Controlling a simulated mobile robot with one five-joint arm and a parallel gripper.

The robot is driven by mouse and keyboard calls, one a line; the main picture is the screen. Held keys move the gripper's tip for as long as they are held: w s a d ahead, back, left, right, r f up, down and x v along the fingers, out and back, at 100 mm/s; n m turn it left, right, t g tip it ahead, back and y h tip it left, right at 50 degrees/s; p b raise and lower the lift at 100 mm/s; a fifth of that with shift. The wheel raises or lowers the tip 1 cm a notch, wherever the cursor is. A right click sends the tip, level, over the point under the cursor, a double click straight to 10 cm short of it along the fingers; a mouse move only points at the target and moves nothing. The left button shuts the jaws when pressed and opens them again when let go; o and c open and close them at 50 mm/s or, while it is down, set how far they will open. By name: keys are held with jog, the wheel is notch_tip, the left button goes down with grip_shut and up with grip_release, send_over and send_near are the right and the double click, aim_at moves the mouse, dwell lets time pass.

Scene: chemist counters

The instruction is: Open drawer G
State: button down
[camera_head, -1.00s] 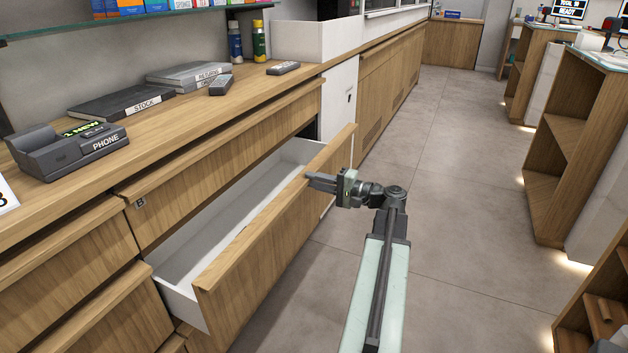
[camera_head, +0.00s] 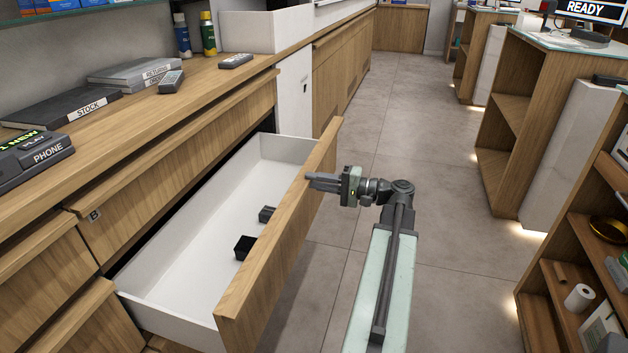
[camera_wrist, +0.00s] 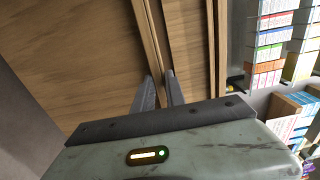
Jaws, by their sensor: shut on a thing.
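A wooden-fronted drawer with a white inside stands pulled far out below the counter; its front (camera_head: 283,240) faces the aisle. No letter shows on it, so I cannot tell from here that it is G. My gripper (camera_head: 311,181) is shut on the top edge of the drawer front, towards its far end. In the wrist view my two fingers (camera_wrist: 159,90) sit either side of a wooden edge (camera_wrist: 148,38). Two small dark objects lie on the drawer floor: a black box (camera_head: 244,247) and a grey one (camera_head: 267,214).
A shut drawer marked B (camera_head: 95,215) is above the open one. The counter holds a phone (camera_head: 40,158), books (camera_head: 140,72) and bottles (camera_head: 207,35). Shelves (camera_head: 560,290) stand at the right. The tiled aisle (camera_head: 430,150) between is clear.

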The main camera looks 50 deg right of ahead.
jog(key=shift+w+d, duration=0.15)
jog(key=c, duration=1.4)
grip_release()
jog(key=shift+c, duration=0.2)
jog(key=shift+o, duration=0.4)
jog(key=shift+w, duration=0.1)
jog(key=v, duration=0.7)
jog(key=shift+s, duration=0.4)
